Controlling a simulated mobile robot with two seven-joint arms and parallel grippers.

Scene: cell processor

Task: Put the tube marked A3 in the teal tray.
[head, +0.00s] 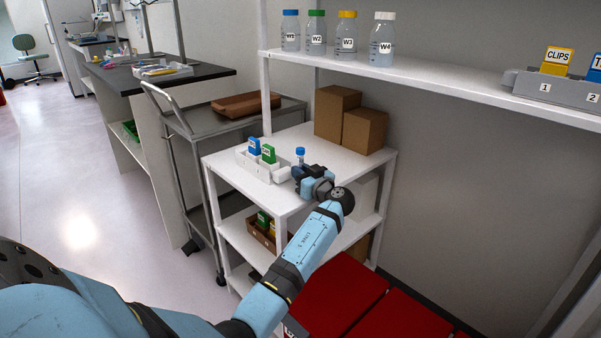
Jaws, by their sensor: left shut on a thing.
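My left gripper (299,171) is over the top of the white shelf unit, its fingers partly hidden by its own body. It is shut on a blue-capped tube (300,153), whose cap and upper part stick up above the fingers. No marking on the tube can be read from here. The gripper is just right of a white rack (279,176) with a blue box and a green box in it. I cannot make out a teal tray in this view. My right gripper is not in view.
Two brown boxes (336,114) stand behind the gripper on the white shelf unit (290,205). Labelled bottles (290,33) stand on the wall shelf (440,82) above. A grey cart (190,125) with a brown case (246,105) stands to the left. Open floor lies further left.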

